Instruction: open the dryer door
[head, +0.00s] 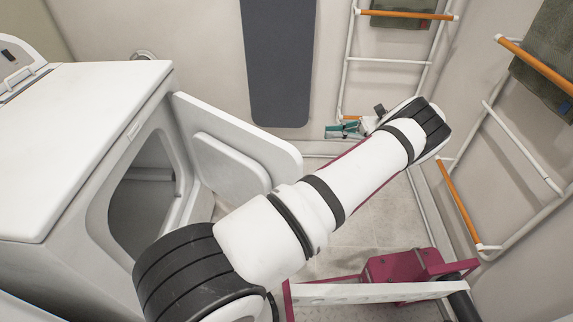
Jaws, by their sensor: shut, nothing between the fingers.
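The white dryer (75,120) stands at the left. Its door (235,150) is swung open, hinged on the far side of the opening, and sticks out into the room. The dark drum opening (145,195) shows and looks empty where I can see it. My arm crosses the middle of the view and hides the lower part of the door edge. My gripper (343,130), teal at the fingers, is beyond the door to its right, shut and empty, apart from the door.
A dark grey board (279,60) leans on or hangs at the back wall. White racks with orange bars (407,14) and dark green towels (403,8) stand at the back and right (548,70). Some tiled floor (385,225) is clear between the door and the right rack.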

